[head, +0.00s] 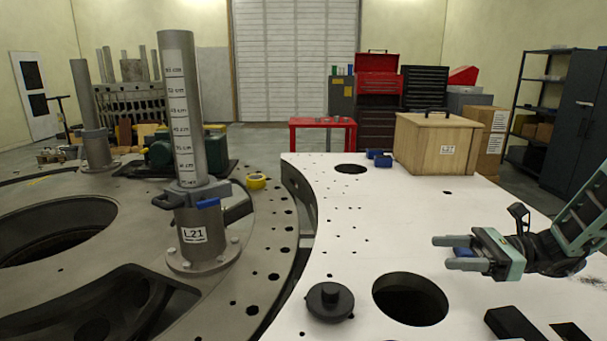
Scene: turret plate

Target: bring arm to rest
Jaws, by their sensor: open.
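My gripper (442,252) is at the right of the head view, above the white plate (350,215). Its two fingers point left and stand apart, with a gap between their tips. A small blue patch shows between the fingers near the palm; I cannot tell whether it is part of the gripper or something behind it. My arm comes in from the right edge, and most of it is out of view.
A black knobbed disc (330,301) stands on the plate, left of a large round hole. A wooden crate (437,145) and small blue blocks (380,160) are at its far edge. A tall marked post (182,115) rises at left.

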